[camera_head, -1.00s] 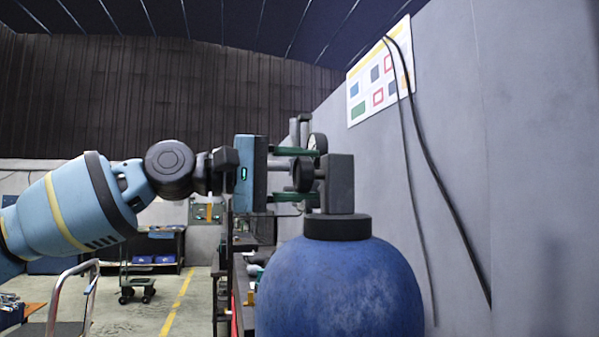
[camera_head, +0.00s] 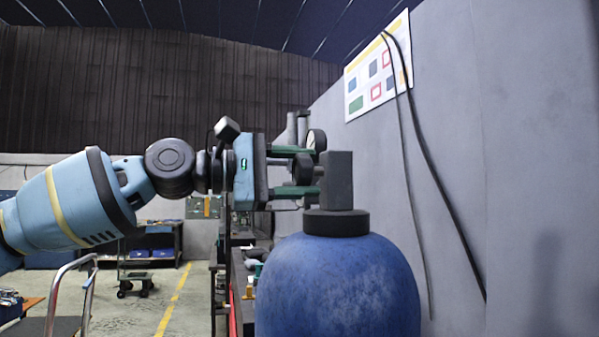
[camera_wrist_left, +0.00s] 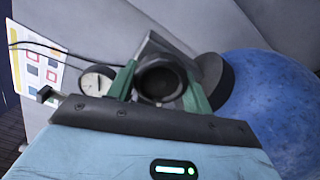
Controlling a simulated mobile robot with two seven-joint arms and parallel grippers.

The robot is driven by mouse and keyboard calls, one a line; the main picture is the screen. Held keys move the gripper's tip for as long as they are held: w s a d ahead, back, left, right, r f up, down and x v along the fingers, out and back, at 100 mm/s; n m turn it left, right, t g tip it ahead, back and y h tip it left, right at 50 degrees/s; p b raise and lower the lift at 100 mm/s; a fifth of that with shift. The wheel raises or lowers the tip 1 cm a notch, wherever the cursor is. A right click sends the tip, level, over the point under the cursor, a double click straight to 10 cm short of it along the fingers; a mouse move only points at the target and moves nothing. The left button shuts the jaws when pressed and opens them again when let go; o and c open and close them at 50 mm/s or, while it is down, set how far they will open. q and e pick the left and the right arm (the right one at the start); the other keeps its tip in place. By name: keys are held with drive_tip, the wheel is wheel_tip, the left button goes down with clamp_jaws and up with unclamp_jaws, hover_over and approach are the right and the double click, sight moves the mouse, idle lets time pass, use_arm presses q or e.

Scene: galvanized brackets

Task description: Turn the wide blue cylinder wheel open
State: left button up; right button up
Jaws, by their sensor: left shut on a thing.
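The wide blue cylinder (camera_head: 338,285) stands upright at lower centre right in the head view, with a black collar (camera_head: 336,223) and a dark grey valve block (camera_head: 338,180) on top. Its dark round wheel (camera_head: 303,169) sticks out to the left of the block. My left gripper (camera_head: 300,172) reaches in from the left, its green fingers shut on the wheel, one on either side. In the left wrist view the wheel (camera_wrist_left: 160,80) sits between the fingers, with the blue cylinder (camera_wrist_left: 275,105) behind at right. My right gripper is in neither view.
A round gauge (camera_head: 317,140) sits just above the wheel. A grey wall with a chart (camera_head: 378,65) and hanging black cables (camera_head: 430,160) rises on the right. A hand cart (camera_head: 72,300) and a shelf (camera_head: 152,248) stand at left on open floor.

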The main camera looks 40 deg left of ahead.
sight(294, 170)
use_arm(q)
drive_tip(key=o, duration=1)
drive_tip(key=shift+c, duration=0.2)
drive_tip(key=v, duration=0.6)
drive_tip(key=shift+s+a+r, duration=0.1)
drive_tip(key=shift+s+a, duration=0.15)
drive_tip(key=shift+s, duration=0.05)
drive_tip(key=shift+s+a, duration=0.35)
drive_tip(key=shift+s, duration=0.05)
